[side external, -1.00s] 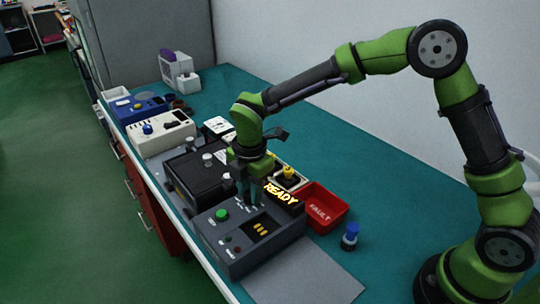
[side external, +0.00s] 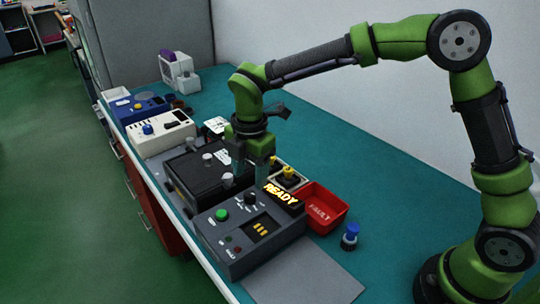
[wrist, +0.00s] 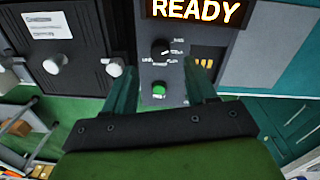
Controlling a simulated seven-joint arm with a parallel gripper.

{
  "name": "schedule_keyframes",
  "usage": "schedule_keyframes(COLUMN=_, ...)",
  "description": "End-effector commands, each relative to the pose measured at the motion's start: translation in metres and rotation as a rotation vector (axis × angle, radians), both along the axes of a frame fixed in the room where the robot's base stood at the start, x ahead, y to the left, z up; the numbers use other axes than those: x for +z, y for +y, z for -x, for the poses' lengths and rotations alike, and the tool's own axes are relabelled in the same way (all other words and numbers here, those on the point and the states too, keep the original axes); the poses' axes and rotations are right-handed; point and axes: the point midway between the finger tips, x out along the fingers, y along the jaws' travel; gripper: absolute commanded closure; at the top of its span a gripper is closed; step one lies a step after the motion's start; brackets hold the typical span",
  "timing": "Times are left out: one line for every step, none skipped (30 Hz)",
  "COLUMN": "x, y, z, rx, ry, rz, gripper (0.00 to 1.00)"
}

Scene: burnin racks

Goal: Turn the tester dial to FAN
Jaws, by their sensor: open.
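The tester (side external: 240,250) is a dark grey box on the bench with a lit READY display (side external: 281,194). Its black dial (side external: 250,198) stands uncovered on the top panel beside a green button (side external: 222,215). In the wrist view the dial (wrist: 160,48) shows with small white labels around it, too small to read surely. I cannot tell which label its mark points at. My gripper (side external: 253,178) is open and empty, above and behind the dial, not touching it. In the wrist view its two fingers stand apart on either side of the green button (wrist: 158,90).
A black unit (side external: 195,175) with grey knobs stands directly left of the tester. A red FAULT bin (side external: 322,208) and a blue-topped part (side external: 350,236) are on its right. A white unit (side external: 160,135) and a blue unit (side external: 140,108) stand farther back.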

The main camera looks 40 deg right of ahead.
Motion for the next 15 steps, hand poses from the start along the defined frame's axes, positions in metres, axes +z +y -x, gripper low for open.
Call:
schedule_keyframes(x=0.015, y=0.000, z=0.000, rx=-0.001, ry=-0.006, rz=-0.001, gripper=0.44)
schedule_keyframes(x=0.022, y=0.000, z=0.000, rx=-0.001, ry=-0.006, rz=-0.001, gripper=0.44)
schedule_keyframes(x=0.032, y=0.000, z=0.001, rx=-0.001, ry=-0.005, rz=-0.002, gripper=0.44)
schedule_keyframes(x=0.040, y=0.000, z=0.001, rx=-0.001, ry=-0.006, rz=-0.002, gripper=0.44)
schedule_keyframes(x=0.047, y=0.000, z=0.001, rx=-0.001, ry=-0.006, rz=-0.002, gripper=0.44)
schedule_keyframes(x=0.056, y=0.000, z=0.002, rx=0.000, ry=-0.006, rz=-0.001, gripper=0.44)
schedule_keyframes(x=0.063, y=0.000, z=0.002, rx=-0.001, ry=-0.005, rz=-0.002, gripper=0.44)
schedule_keyframes(x=0.069, y=0.000, z=0.002, rx=0.000, ry=-0.004, rz=-0.001, gripper=0.44)
schedule_keyframes(x=0.077, y=0.000, z=0.003, rx=-0.001, ry=-0.004, rz=-0.002, gripper=0.44)
schedule_keyframes(x=0.083, y=0.000, z=0.003, rx=0.000, ry=-0.004, rz=-0.002, gripper=0.44)
schedule_keyframes(x=0.088, y=0.000, z=0.004, rx=0.000, ry=-0.003, rz=-0.002, gripper=0.44)
schedule_keyframes(x=0.093, y=-0.001, z=0.004, rx=0.000, ry=-0.002, rz=0.000, gripper=0.44)
schedule_keyframes(x=0.098, y=-0.001, z=0.004, rx=0.001, ry=-0.002, rz=0.000, gripper=0.44)
schedule_keyframes(x=0.101, y=-0.001, z=0.004, rx=0.001, ry=-0.001, rz=0.000, gripper=0.44)
schedule_keyframes(x=0.105, y=-0.001, z=0.004, rx=0.001, ry=-0.001, rz=0.000, gripper=0.44)
